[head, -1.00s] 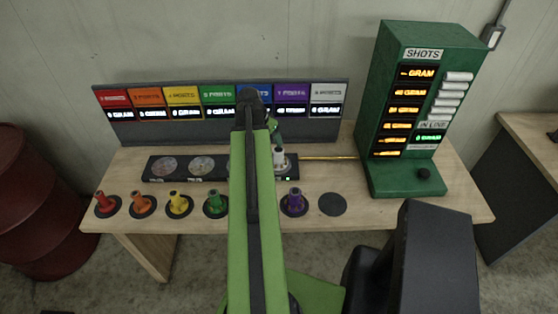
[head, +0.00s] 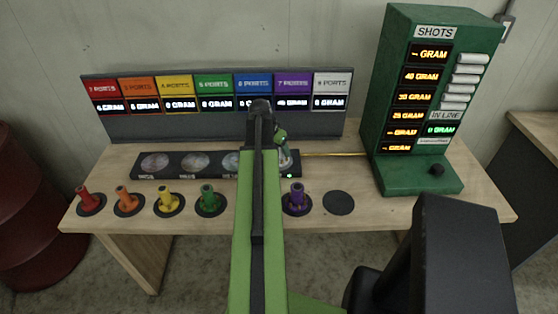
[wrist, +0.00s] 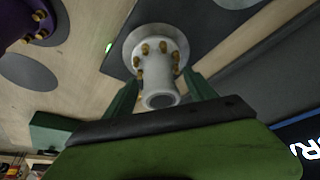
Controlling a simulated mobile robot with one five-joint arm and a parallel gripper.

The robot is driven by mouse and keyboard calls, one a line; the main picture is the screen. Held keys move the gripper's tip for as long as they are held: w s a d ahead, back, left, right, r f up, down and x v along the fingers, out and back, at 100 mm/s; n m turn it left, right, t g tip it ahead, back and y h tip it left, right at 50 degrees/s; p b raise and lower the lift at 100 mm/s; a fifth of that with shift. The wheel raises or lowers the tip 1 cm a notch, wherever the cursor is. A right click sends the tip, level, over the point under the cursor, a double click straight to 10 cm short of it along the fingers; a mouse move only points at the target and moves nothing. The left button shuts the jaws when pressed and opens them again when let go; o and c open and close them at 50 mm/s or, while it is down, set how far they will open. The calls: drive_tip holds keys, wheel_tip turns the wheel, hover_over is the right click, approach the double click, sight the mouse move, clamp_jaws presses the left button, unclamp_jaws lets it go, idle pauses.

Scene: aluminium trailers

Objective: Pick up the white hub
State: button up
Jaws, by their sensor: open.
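The white hub (wrist: 160,62) has a round flange with several brass-coloured bolts and a hollow neck. It sits on the dark strip on the bench. In the wrist view its neck lies between the two green fingers of my gripper (wrist: 162,88), which are open on either side; I cannot tell whether either touches it. In the head view the hub (head: 286,160) is small and partly hidden by my gripper (head: 281,142) and arm.
Red (head: 90,200), orange (head: 128,201), yellow (head: 168,201), green (head: 209,200) and purple (head: 296,199) hubs stand along the bench front. An empty dark disc (head: 339,203) is right of the purple one. The green SHOTS cabinet (head: 480,115) stands at right.

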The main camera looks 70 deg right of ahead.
drive_tip(key=shift+d+f, duration=0.2)
drive_tip(key=shift+f, duration=0.45)
drive_tip(key=shift+r, duration=0.2)
clamp_jaws()
